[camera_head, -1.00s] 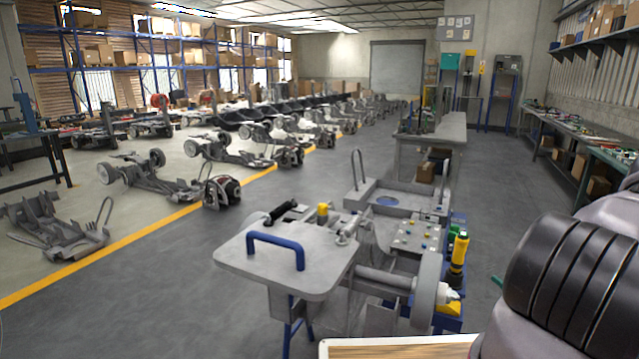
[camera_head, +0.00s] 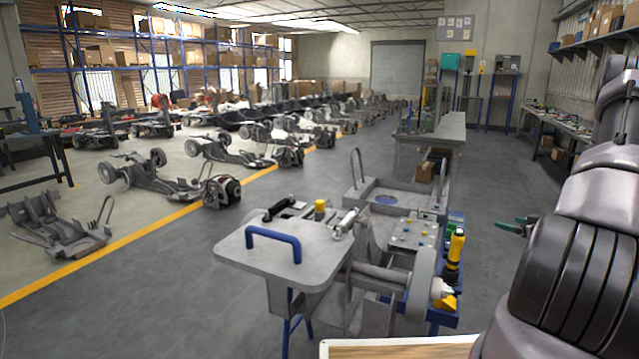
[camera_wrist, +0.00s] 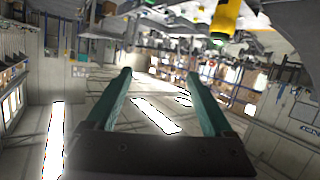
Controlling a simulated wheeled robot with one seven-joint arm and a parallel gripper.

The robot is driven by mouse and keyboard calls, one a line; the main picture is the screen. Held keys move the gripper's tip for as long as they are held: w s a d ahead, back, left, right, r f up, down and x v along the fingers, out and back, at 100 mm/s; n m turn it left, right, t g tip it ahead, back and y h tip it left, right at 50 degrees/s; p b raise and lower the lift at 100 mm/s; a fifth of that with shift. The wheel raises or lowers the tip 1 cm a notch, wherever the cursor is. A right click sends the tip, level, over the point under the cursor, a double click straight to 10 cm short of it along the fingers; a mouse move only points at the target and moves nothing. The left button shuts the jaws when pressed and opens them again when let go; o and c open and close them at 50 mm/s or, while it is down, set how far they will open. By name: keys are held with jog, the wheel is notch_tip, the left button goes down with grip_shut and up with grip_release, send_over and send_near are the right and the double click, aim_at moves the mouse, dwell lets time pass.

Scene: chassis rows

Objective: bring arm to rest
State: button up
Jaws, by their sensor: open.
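My arm (camera_head: 590,230) fills the right edge of the head view, folded upward. My gripper (camera_head: 513,227) shows beside it as green fingers pointing left, in free air to the right of the work cart. In the wrist view my gripper (camera_wrist: 160,78) has two green fingers well apart, with nothing between them. That view is turned over, with ceiling lights between the fingers.
A grey work cart (camera_head: 270,262) with a blue handle stands in front of me. A yellow and black tool (camera_head: 455,255) stands upright at its right side. A wooden-topped surface (camera_head: 400,349) is at the bottom edge. Chassis (camera_head: 165,185) line the left; the grey floor between is clear.

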jog(key=w+a+r+m+g+h, duration=0.1)
jog(key=w+a+r+h, duration=0.1)
jog(key=r, duration=0.7)
jog(key=w+a+r+m+g+h, duration=0.1)
jog(key=w+a+r+h, duration=0.1)
jog(key=r, duration=0.7)
jog(key=s+a+r+m+g+h, duration=0.1)
jog(key=s+a+r, duration=0.2)
jog(key=a+r, duration=0.25)
jog(key=s+a+r+m+g, duration=0.1)
jog(key=s+a+r+m, duration=0.1)
jog(key=s+a+r, duration=0.35)
jog(key=s+a+r+m+g+y, duration=0.1)
jog(key=s+a+r, duration=0.3)
jog(key=s+a, duration=0.7)
jog(key=s+a+r+m+g+y, duration=0.1)
jog(key=s+a+r+y, duration=0.3)
jog(key=s+a, duration=0.7)
jog(key=s+g, duration=0.1)
jog(key=s, duration=0.4)
jog(key=shift+a+r, duration=0.2)
jog(key=shift+r, duration=0.05)
jog(key=shift+s, duration=0.1)
